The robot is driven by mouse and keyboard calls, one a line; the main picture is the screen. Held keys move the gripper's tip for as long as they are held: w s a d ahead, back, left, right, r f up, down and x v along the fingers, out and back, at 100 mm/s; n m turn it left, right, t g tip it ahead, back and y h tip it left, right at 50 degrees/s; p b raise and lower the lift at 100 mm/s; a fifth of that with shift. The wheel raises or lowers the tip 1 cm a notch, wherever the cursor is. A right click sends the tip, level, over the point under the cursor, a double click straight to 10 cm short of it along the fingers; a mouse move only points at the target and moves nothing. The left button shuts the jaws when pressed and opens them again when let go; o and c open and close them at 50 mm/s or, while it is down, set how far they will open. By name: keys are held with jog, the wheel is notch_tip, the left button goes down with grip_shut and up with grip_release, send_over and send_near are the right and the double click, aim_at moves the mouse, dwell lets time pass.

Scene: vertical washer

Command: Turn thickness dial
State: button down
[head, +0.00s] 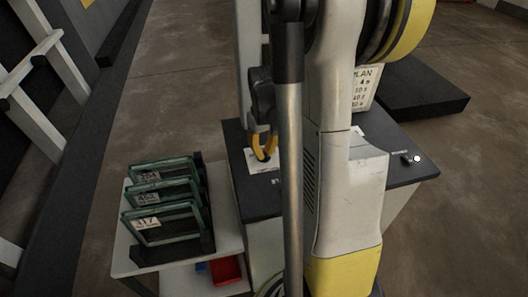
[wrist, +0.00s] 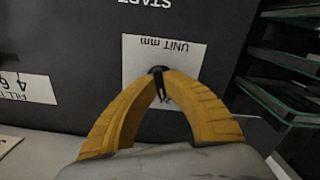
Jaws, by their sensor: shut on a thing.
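The thickness dial is a small black knob (wrist: 161,72) on a white label plate (wrist: 178,55) reading "UNIT mm", upside down in the wrist view. The plate lies on the dark panel (wrist: 75,30) of the machine. My gripper (wrist: 160,76) has two yellow fingers, their tips closed together on the dial. A dark pointer shows between the fingers, just below the tips. In the head view my gripper (head: 263,148) reaches down to the white plate (head: 258,165) near the panel's left side, and the dial is mostly hidden by the fingers.
Another black knob (head: 405,158) stands at the panel's right side. A rack (head: 198,250) with labelled glass panes stands left of the machine, close to my gripper. A red bin (head: 226,271) sits below it. A sign (head: 366,85) stands behind my arm.

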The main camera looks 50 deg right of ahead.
jog(key=m, duration=1.2)
jog(key=shift+m+b, duration=0.3)
jog(key=shift+m, duration=1.7)
jog(key=c, duration=1.5)
grip_release()
